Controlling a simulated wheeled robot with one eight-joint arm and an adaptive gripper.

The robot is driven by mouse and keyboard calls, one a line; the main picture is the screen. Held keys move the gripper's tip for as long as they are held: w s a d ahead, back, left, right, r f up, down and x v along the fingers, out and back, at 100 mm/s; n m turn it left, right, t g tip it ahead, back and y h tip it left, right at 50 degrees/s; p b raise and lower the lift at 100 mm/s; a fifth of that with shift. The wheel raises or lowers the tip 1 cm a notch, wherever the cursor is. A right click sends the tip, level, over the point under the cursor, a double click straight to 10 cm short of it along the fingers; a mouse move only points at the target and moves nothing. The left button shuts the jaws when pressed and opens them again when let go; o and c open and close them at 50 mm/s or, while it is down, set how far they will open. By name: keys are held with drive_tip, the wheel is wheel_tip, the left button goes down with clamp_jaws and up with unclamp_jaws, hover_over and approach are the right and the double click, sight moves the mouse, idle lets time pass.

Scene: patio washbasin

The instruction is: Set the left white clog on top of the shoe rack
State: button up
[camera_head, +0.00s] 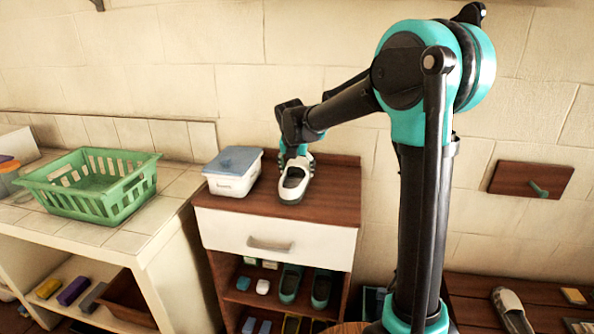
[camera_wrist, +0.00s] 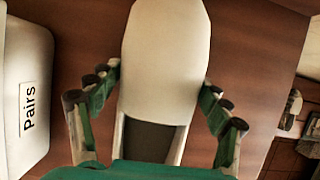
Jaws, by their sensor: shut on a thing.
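A white clog (camera_head: 293,184) with a dark opening is at the top of the wooden shoe rack (camera_head: 335,197), beside a lidded box. My gripper (camera_head: 298,158) reaches down over the clog's far end and is shut on it. In the wrist view the clog (camera_wrist: 165,60) lies between my two green fingers, one along each side, its rounded closed end pointing up the picture. The clog is level and at or very near the rack's top; I cannot tell whether its sole touches. A similar pale clog (camera_head: 510,308) lies on the low wooden bench at the right.
A white box with a blue lid (camera_head: 233,172) stands close left of the clog; its "Pairs" label (camera_wrist: 29,107) shows in the wrist view. Darker shoes (camera_head: 290,283) sit on the rack's shelf below the drawer. A green basket (camera_head: 92,187) stands on the tiled counter. The rack top's right side is clear.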

sight(294, 182)
drive_tip(key=o, duration=1.4)
drive_tip(key=shift+f, duration=0.1)
drive_tip(key=shift+o, duration=0.2)
drive_tip(key=v, duration=1.2)
